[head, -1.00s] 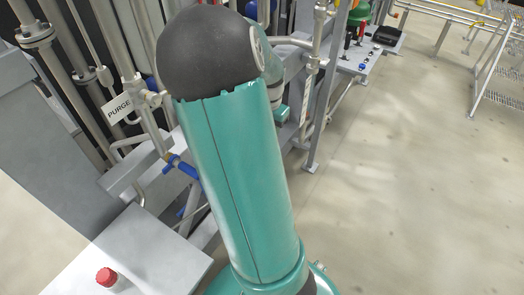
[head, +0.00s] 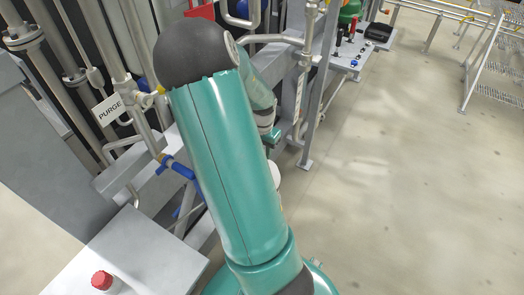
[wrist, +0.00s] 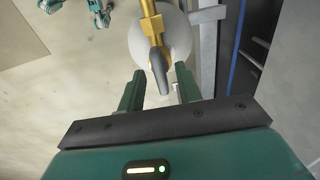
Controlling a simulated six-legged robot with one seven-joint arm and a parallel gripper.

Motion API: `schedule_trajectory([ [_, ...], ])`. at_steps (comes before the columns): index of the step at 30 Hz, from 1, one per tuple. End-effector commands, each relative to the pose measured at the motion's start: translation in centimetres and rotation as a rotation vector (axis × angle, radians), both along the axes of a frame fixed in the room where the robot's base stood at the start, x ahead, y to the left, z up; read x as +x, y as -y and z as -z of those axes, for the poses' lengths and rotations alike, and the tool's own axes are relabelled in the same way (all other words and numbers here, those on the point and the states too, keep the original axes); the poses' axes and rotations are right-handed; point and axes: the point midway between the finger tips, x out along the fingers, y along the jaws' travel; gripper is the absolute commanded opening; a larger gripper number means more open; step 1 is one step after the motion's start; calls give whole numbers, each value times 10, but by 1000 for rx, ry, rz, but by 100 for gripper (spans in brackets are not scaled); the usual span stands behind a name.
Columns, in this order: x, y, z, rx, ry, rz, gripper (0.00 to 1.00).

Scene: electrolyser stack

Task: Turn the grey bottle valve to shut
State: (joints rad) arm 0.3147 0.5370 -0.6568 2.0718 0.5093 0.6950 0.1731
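The bottle (wrist: 176,42) shows in the wrist view as a pale round top seen from above. A brass valve body (wrist: 151,24) stands over it. The grey valve lever (wrist: 159,76) points down the picture from the brass, toward my gripper. My gripper (wrist: 159,82) is open, with one green finger on each side of the lever's end in the picture. Gaps show on both sides, and I cannot tell whether the lever lies at finger depth. In the head view my arm hides most of this spot; a pale rounded piece (head: 275,177) shows beside it, perhaps the bottle.
A grey frame post (wrist: 208,45) stands close right of the bottle in the wrist view. In the head view, pipes, a PURGE sign (head: 109,108) and a blue handle (head: 180,169) lie left of my arm. A red cap (head: 102,280) is lower left. Open floor (head: 410,180) lies right.

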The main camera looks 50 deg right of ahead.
Motion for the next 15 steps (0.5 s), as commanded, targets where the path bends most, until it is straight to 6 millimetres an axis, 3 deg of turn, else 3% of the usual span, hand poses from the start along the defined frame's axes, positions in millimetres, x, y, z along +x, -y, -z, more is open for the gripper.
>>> schedule_trajectory([
  [5, 0, 0, 0, 0, 0, 0, 35],
  [10, 0, 0, 0, 0, 0, 0, 3],
  [15, 0, 0, 0, 0, 0, 5, 0],
])
